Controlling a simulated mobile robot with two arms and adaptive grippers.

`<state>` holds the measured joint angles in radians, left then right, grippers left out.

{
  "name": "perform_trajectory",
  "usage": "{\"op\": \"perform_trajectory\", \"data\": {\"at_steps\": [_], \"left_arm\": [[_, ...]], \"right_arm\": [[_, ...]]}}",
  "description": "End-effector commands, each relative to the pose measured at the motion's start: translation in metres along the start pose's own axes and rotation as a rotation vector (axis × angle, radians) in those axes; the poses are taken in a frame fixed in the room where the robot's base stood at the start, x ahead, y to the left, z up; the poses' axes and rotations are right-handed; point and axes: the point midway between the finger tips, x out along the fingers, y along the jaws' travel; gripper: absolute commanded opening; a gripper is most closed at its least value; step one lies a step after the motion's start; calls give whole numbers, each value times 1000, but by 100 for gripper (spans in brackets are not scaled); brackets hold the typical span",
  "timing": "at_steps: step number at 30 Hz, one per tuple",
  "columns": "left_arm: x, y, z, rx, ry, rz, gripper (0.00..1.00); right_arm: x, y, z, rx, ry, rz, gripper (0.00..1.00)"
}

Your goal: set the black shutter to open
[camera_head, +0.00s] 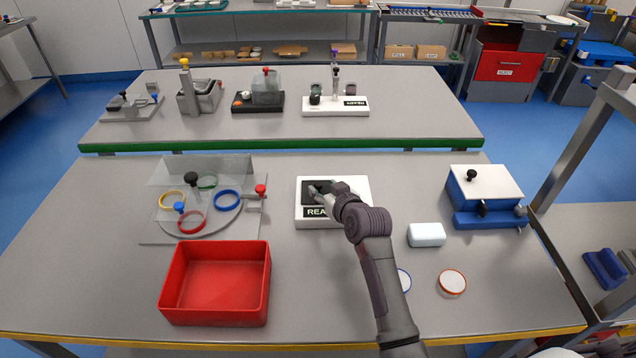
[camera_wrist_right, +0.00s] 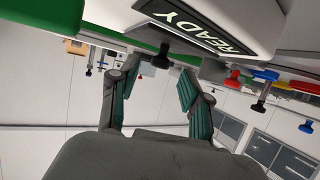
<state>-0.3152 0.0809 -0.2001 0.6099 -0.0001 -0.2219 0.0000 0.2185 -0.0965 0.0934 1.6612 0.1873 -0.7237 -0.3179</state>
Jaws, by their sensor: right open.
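A white box (camera_head: 361,184) with a dark top panel and a READY label stands on the near table. Its label (camera_wrist_right: 192,24) also shows at the top of the right wrist view. The dark panel (camera_head: 310,187) is partly covered by my right gripper (camera_head: 322,190), so I cannot tell the black shutter's position. In the wrist view a small black knob (camera_wrist_right: 161,60) shows between the open fingers of my right gripper (camera_wrist_right: 158,84). The fingers appear apart from it. I cannot tell for sure which fixture the knob belongs to. My left gripper is not in view.
Left are a clear-walled turntable fixture (camera_head: 160,236) with coloured rings and knobs, and a red bin (camera_head: 215,310). Right are a white block (camera_head: 426,234), a round lid (camera_head: 452,283) and a blue box (camera_head: 485,185) with black knobs. More fixtures stand on the far table (camera_head: 400,125).

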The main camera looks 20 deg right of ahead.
Motion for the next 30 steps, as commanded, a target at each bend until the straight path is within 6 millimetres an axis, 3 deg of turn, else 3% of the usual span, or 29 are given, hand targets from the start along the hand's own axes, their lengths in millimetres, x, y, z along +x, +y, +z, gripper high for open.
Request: {"op": "perform_trajectory", "data": {"at_steps": [3, 8, 20, 28, 30], "left_arm": [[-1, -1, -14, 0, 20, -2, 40], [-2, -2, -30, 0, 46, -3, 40], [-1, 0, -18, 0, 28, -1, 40], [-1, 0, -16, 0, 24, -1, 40], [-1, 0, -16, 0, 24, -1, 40]], "right_arm": [[21, -1, -1, 1, 0, -1, 48], [38, 0, 0, 1, 0, -1, 48], [45, 0, 0, 0, 0, 0, 48], [44, 0, 0, 0, 0, 0, 4], [44, 0, 0, 0, 0, 0, 0]]}}
